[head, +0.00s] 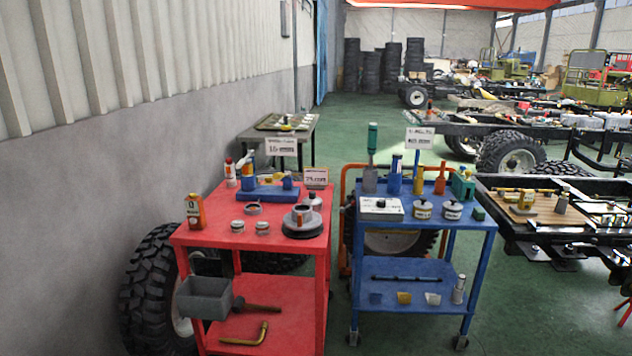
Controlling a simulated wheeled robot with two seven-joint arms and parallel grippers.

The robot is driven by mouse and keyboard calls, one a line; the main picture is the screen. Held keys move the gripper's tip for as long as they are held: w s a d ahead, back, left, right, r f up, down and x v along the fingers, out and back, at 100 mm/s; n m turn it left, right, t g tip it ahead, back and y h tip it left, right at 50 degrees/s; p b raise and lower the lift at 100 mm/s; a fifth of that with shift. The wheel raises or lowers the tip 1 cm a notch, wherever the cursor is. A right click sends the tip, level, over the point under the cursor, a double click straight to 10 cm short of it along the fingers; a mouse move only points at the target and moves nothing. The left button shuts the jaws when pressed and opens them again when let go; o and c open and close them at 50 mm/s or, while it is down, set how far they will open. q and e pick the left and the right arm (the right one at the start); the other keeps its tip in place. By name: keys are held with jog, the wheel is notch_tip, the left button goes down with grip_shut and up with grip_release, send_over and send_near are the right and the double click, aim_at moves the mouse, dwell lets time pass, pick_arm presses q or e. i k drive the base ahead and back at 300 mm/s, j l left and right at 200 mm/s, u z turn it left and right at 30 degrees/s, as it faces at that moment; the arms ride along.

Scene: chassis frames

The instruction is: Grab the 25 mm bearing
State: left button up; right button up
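Several small metal ring-like parts lie on the top of the red cart (199,236). One ring (237,225) and another ring (262,227) sit near the front middle, and a third ring (252,209) lies a little behind them. A larger round metal part (302,220) sits on a dark disc at the right of the top. Which of these is the 25 mm bearing is too small to tell. A small sign (316,177) stands at the back right of the red cart; its print is hard to read. Neither gripper shows in the head view.
A blue cart (440,221) with bottles, tins and a white box stands right of the red cart, a narrow gap between. A grey bin (204,297) hangs at the red cart's front left. A large tyre (153,290) stands by the wall. Green floor is open behind.

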aim_at(262, 227)
jog(key=i+j, duration=0.3)
jog(key=j, duration=0.15)
jog(key=i+j, duration=0.3)
jog(key=j, duration=0.15)
jog(key=i+j, duration=0.35)
jog(key=j, duration=0.15)
jog(key=i+j, duration=0.3)
jog(key=j, duration=0.15)
